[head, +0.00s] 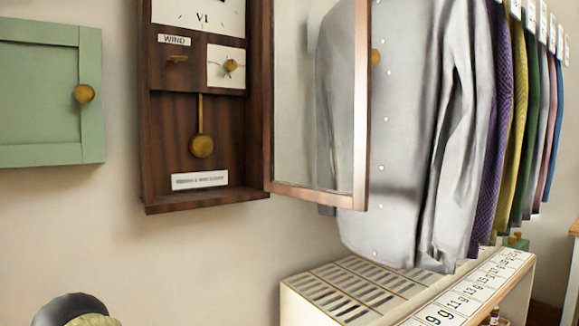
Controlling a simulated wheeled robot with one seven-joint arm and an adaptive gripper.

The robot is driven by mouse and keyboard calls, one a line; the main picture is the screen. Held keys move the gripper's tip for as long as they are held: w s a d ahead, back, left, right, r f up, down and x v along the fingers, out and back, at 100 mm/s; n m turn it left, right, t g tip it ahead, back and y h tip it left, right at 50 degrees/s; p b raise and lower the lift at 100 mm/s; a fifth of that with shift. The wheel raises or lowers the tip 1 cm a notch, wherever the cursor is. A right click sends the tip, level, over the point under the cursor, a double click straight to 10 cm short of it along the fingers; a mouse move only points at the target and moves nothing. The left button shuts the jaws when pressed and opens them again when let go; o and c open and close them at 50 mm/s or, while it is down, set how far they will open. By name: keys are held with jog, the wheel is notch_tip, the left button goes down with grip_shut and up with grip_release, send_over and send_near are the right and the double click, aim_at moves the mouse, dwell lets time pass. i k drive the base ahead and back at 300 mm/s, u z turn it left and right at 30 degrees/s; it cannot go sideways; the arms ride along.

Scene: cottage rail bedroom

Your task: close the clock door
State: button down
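The wall clock (150,130) is a dark wood case with its front open. Its lower dial, a WIND label, a winding key and a brass pendulum show inside; its top is cut off. The clock door (361,110) is a glazed wooden frame joined at the case's right edge. It stands wide open, swung out to the right, in front of a grey shirt. A brass knob (376,56) shows by the door's free edge. My gripper is not in view, and nothing is seen touching the door.
The grey shirt (420,120) and several coloured hanging garments (515,120) are at right. A numbered rack (340,290) stands below. A green cabinet door (40,100) is at left. A dark rounded thing (68,305) at bottom left is unclear. Wall below the clock is bare.

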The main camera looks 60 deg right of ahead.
aim_at(367, 57)
jog(key=u, duration=0.3)
jog(key=k, duration=0.45)
jog(key=z, duration=2.2)
